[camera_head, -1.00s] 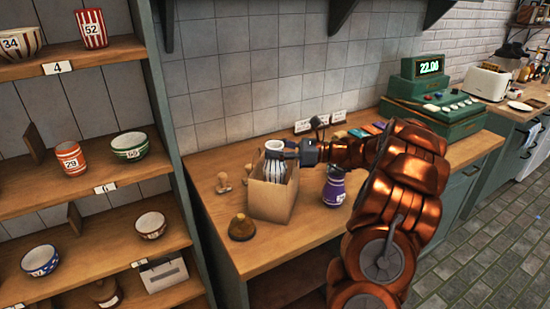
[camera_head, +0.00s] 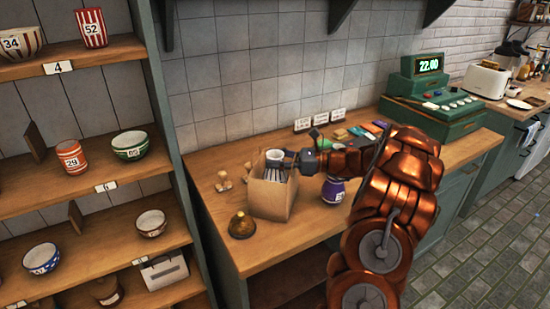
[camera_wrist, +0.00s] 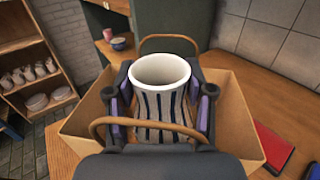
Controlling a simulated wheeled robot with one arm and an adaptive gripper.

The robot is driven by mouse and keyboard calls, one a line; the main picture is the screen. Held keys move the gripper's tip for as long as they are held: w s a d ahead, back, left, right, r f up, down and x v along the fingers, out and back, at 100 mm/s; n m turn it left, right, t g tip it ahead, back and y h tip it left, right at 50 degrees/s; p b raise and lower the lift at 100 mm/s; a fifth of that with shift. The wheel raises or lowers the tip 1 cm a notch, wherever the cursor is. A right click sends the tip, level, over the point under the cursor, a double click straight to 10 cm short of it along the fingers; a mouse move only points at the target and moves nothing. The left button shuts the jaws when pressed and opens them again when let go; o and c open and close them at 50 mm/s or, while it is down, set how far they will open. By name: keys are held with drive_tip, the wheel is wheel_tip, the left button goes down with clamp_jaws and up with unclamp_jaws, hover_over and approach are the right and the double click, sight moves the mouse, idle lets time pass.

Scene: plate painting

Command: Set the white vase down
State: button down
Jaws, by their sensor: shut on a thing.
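The white vase (camera_head: 275,160) has dark vertical stripes and stands upright inside an open brown paper bag (camera_head: 268,200) on the wooden counter. In the wrist view the vase (camera_wrist: 160,72) sits between both finger pads, with the bag's walls (camera_wrist: 240,108) around it and two handles at front and back. My gripper (camera_head: 288,162) reaches in from the right and is shut on the vase; in the wrist view its fingers (camera_wrist: 160,100) press on both sides. The vase's base is hidden in the bag, so I cannot tell whether it touches the bottom.
A purple vase (camera_head: 333,190) stands right of the bag, below my arm. A brown bell-shaped object (camera_head: 242,226) is at front left, and small wooden pieces (camera_head: 222,181) lie behind. A green cash register (camera_head: 435,105) is far right. Shelves with numbered bowls (camera_head: 130,145) stand left.

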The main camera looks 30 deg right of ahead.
drive_tip(key=shift+f, duration=0.2)
drive_tip(key=shift+c, duration=2.1)
unclamp_jaws()
drive_tip(key=shift+a+f, duration=0.15)
drive_tip(key=r+b+v, duration=0.1)
drive_tip(key=b+v, duration=0.1)
drive_tip(key=v, duration=1)
drive_tip(key=shift+r, duration=0.25)
